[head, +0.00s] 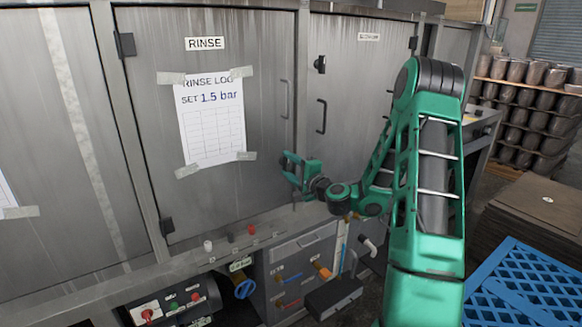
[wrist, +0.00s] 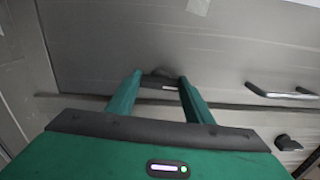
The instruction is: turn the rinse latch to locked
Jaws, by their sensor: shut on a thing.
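The grey metal door labelled RINSE (head: 230,200) is closed in the head view. In the wrist view the rinse latch (wrist: 160,76), a small dark piece with a pale strip on its near edge, sits by the door's seam. My gripper (head: 288,168) is at the lower right edge of the door. In the wrist view my gripper (wrist: 161,82) has its two green fingers on either side of the latch, shut on it. In the head view the gripper hides the latch. I cannot tell which way the latch is turned.
The rinse door's handle (head: 285,98) is above my gripper. The neighbouring door at right has a black latch (head: 320,64) and a handle (head: 321,115). Below is a ledge with small knobs (head: 208,246) and a blue valve wheel (head: 244,288). A blue pallet (head: 530,285) lies lower right.

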